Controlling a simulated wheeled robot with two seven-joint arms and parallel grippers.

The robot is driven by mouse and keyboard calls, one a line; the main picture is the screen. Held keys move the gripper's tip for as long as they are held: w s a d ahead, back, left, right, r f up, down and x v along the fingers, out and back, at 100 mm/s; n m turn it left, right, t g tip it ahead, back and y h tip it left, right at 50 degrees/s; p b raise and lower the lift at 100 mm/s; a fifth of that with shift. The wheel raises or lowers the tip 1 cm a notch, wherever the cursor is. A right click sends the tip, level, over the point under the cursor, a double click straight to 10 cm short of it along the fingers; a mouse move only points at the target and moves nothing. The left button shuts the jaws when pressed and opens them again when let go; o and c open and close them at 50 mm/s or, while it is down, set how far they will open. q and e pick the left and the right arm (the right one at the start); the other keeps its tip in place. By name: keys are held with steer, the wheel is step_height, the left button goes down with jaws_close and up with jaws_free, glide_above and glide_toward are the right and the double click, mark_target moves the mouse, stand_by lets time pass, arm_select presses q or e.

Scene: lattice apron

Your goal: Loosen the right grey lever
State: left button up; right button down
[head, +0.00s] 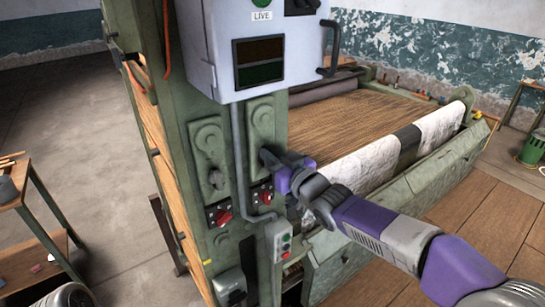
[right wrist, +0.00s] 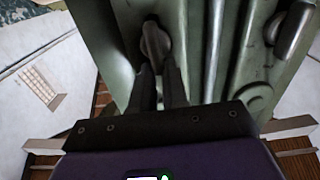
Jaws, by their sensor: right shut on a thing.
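The right grey lever is mostly hidden behind my right gripper in the head view. Its pale green mounting plate (head: 262,112) shows above the gripper. In the right wrist view the lever (right wrist: 152,38) stands at the top, between the tips of the two dark fingers. My right gripper (head: 268,158) is shut on this lever, and its fingers (right wrist: 160,72) reach up to it in the wrist view. The left grey lever (head: 216,180) hangs on the neighbouring plate, free of any gripper; a grey handle (right wrist: 293,30) also shows at the wrist view's right. My left gripper is out of view.
Red knobs (head: 222,216) (head: 264,198) sit below the levers. A grey box (head: 262,50) with a black handle juts out above. A button box (head: 279,240) and conduit are close below. A loom bed with a white roll (head: 370,155) lies right.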

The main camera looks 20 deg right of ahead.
steer(key=n+b, duration=0.2)
steer(key=n, duration=0.1)
steer(key=a+f+n+b, duration=0.1)
steer(key=n+b, duration=0.1)
steer(key=b, duration=0.1)
steer(key=n+b, duration=0.3)
steer(key=shift+s+a+f+n, duration=0.25)
steer(key=shift+f+n, duration=0.05)
steer(key=shift+a+f+n+b, duration=0.15)
steer(key=shift+n+b, duration=0.7)
steer(key=shift+n, duration=0.65)
